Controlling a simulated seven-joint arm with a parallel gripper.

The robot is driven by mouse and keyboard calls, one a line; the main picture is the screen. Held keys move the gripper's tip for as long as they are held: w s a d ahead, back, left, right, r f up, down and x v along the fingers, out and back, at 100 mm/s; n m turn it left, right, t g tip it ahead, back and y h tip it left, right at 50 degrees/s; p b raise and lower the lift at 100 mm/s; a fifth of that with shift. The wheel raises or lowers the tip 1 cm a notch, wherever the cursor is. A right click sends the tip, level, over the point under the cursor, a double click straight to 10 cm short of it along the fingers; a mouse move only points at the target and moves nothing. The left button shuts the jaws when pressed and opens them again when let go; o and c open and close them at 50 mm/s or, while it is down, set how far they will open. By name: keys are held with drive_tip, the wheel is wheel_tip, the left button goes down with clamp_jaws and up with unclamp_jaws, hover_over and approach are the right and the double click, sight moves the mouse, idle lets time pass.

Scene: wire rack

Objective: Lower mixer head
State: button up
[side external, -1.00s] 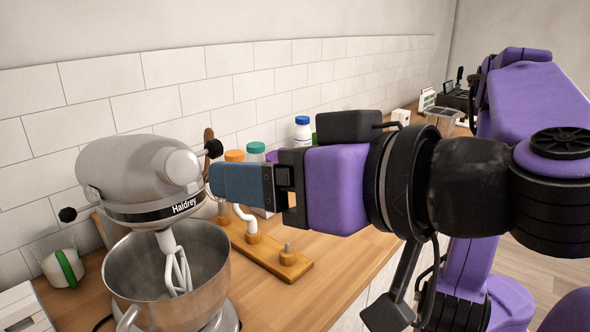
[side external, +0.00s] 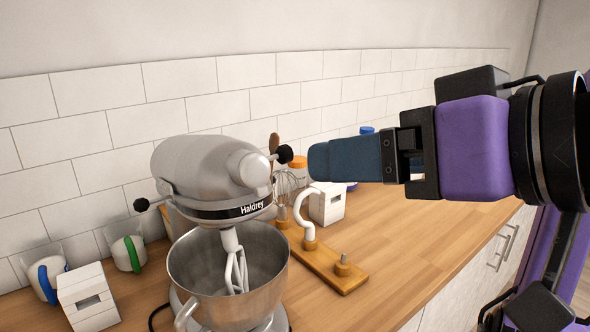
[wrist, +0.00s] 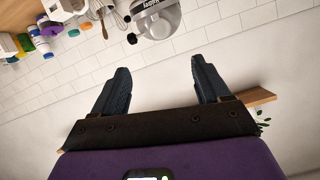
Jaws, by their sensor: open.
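A grey stand mixer head (side external: 208,170) with a "Haldrey" band sits above a steel bowl (side external: 228,260). A white beater (side external: 234,262) hangs from the head into the bowl.
A wooden board (side external: 330,264) with a hook attachment and whisk lies right of the bowl. A white box (side external: 327,203) stands behind it. Cups (side external: 127,250) and another white box (side external: 88,297) are at the left. The tiled wall is behind. The counter's right part is clear.

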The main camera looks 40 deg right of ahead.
sight(257, 168)
drive_tip(key=x, duration=1.7)
drive_tip(key=shift+w+f, duration=0.1)
drive_tip(key=shift+w, duration=0.05)
clamp_jaws()
drive_tip(key=shift+t, duration=0.6)
drive_tip(key=shift+s+f, duration=0.3)
drive_tip(key=shift+f, duration=0.4)
drive_tip(key=shift+s+f, duration=0.3)
drive_tip(key=shift+f, duration=0.35)
drive_tip(key=shift+s+f, duration=0.35)
drive_tip(key=shift+f, duration=0.35)
unclamp_jaws()
